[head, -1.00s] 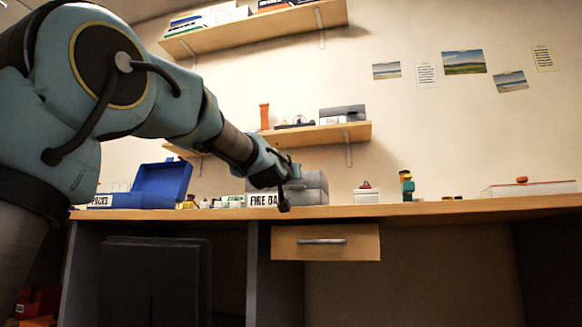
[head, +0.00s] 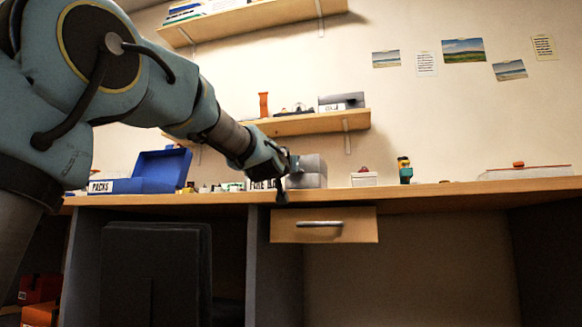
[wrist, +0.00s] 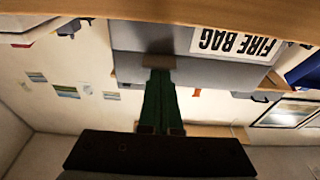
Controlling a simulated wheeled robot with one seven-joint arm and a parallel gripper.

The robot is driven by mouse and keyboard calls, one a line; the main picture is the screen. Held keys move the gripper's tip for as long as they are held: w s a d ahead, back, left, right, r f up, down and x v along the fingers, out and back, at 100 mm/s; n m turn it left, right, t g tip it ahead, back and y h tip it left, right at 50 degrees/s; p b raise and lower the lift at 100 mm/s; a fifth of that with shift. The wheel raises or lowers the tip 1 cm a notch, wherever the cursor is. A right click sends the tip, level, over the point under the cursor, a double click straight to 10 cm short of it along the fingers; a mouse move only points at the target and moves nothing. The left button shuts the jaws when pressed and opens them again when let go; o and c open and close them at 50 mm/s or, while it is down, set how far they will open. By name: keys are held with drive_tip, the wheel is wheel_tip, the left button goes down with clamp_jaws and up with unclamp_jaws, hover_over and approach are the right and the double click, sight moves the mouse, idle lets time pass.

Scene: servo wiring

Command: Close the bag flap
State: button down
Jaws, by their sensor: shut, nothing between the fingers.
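I cannot tell whether the fingertips touch the bag. The flap's outline and position are unclear.
A drawer (head: 350,226) sits below the front edge. A shelf (head: 330,124) hangs above.

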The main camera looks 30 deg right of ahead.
wheel_tip(320, 180, up, 4)
drive_tip(key=r+p, duration=0.1)
drive_tip(key=p, duration=0.4)
drive_tip(key=s+a+f, duration=0.5)
drive_tip(key=f, duration=0.2)
drive_tip(key=shift+s+a+f, duration=0.2)
drive_tip(key=shift+s, duration=0.15)
drive_tip(key=w+a+f+n+g+y+p, duration=0.1)
drive_tip(key=w+a+f+g+y+p, duration=0.15)
drive_tip(key=a+f, duration=0.5)
drive_tip(key=w+a+f+n+g+y+p, duration=0.1)
drive_tip(key=a+f+y+p, duration=0.1)
drive_tip(key=a+f+y, duration=0.35)
drive_tip(key=w+a+f+n+g+y+p, duration=0.1)
drive_tip(key=w+a+f+n+g+p, duration=0.1)
drive_tip(key=a+f, duration=0.65)
drive_tip(key=s+a+f+n+g+y+p, duration=0.3)
drive_tip(key=s+a+f+g+y+p, duration=0.3)
drive_tip(key=s+a+f, duration=0.95)
wheel_tip(320, 180, up, 38)
drive_tip(key=s+a+g+h+p, duration=0.1)
drive_tip(key=a+p, duration=0.1)
drive_tip(key=p, duration=3.5)
drive_tip(key=shift+s+r+g, duration=0.15)
drive_tip(key=shift+r+g, duration=0.05)
drive_tip(key=shift+g, duration=0.15)
